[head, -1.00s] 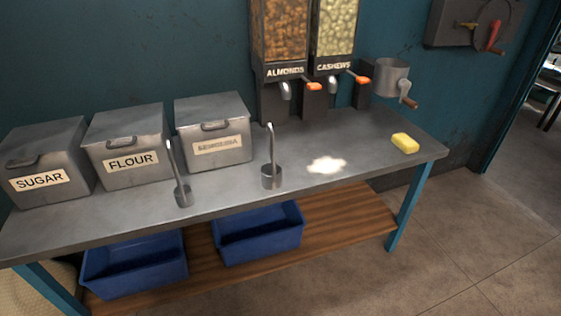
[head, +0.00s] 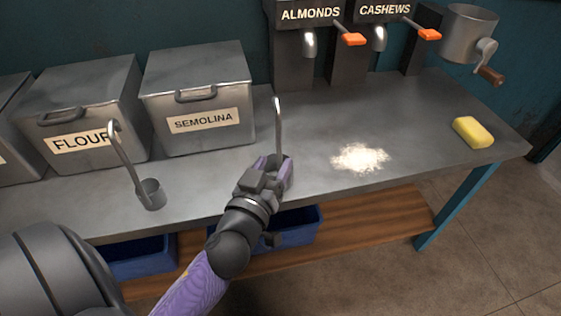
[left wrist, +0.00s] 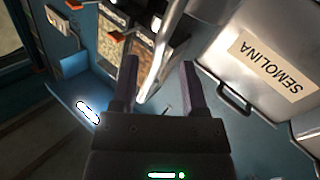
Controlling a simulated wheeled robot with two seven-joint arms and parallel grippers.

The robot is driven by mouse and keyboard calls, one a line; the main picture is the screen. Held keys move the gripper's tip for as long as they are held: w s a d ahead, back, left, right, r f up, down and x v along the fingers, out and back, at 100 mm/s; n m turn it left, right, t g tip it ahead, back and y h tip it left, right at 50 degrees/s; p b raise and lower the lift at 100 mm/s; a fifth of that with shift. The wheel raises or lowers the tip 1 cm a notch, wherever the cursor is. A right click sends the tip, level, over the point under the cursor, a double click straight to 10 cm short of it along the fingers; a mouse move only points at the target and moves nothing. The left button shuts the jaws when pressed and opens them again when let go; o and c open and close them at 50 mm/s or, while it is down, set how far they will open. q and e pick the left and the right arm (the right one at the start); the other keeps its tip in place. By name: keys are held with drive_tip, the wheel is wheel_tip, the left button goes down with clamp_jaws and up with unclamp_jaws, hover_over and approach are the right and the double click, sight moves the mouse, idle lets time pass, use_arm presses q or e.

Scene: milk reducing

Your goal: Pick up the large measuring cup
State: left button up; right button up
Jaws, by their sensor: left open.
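The large measuring cup (head: 279,127) is a grey metal cup with a long upright hooked handle, standing near the counter's front edge. My left gripper (head: 274,168) is at its cup part, which it largely hides in the head view. In the left wrist view, the gripper's two fingers (left wrist: 159,66) are apart, with the metal handle (left wrist: 161,50) running up between them. Whether a finger touches the cup cannot be told. A smaller measuring cup (head: 151,193) with a tilted hooked handle stands to the left. My right gripper is not in view.
The semolina bin (head: 200,90) and flour bin (head: 85,110) stand behind. Nut dispensers (head: 312,45) and a metal grinder (head: 466,35) are at the back right. White powder (head: 359,158) and a yellow sponge (head: 473,132) lie on the counter (head: 400,125). Blue tubs (head: 300,222) sit below.

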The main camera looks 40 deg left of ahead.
sight(279, 162)
use_arm(q)
drive_tip(key=x, duration=0.3)
drive_tip(key=b+x, duration=0.1)
drive_tip(key=shift+w+f, duration=0.35)
drive_tip(key=shift+w, duration=0.05)
clamp_jaws()
